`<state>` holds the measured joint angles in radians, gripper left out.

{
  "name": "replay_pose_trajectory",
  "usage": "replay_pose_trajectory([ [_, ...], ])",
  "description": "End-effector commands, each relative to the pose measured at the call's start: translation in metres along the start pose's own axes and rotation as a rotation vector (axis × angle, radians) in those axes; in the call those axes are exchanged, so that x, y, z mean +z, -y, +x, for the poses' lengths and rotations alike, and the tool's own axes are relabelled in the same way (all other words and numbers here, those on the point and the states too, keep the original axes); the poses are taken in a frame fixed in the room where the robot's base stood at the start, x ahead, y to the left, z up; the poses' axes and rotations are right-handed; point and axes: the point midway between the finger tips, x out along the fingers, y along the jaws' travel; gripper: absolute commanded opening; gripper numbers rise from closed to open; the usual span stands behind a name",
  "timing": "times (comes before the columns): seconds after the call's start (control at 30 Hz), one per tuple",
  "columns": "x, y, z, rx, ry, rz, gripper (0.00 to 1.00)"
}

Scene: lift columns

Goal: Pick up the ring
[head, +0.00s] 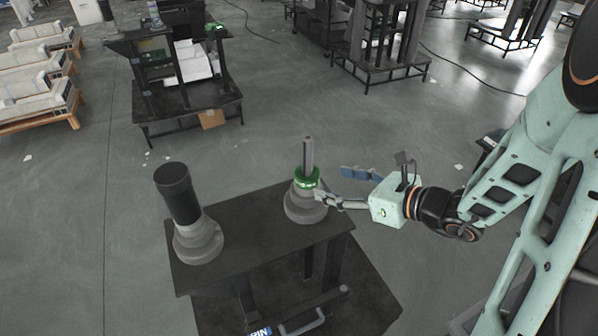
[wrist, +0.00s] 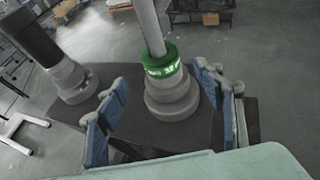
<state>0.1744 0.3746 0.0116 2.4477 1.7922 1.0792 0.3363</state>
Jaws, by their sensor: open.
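The green ring (head: 307,177) sits around a grey post on a stepped round grey base (head: 305,205), at the right end of the black table. It also shows in the wrist view (wrist: 161,63), low on the post and just above the base. My gripper (head: 332,184) is open and empty, at the right of the ring in the head view. In the wrist view its blue-padded fingers stand wide apart, with the ring between and beyond their tips. One finger overlaps the base's right edge in the head view; I cannot tell whether they touch.
The black table (head: 255,235) also holds a second stepped base with a thick dark cylinder (head: 178,193) upright at its left end. The tabletop between the two columns is clear. Another black stand (head: 180,105) with white items is farther back, with open floor around it.

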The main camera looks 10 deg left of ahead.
Motion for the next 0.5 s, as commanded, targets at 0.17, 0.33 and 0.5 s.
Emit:
replay_pose_trajectory([
  [0.17,0.001,-0.001,0.03,0.004,0.0,0.001,0.62],
  [0.33,0.001,0.0,0.045,0.002,0.0,0.001,0.62],
  [0.5,0.005,-0.001,0.062,0.003,0.001,0.001,0.62],
])
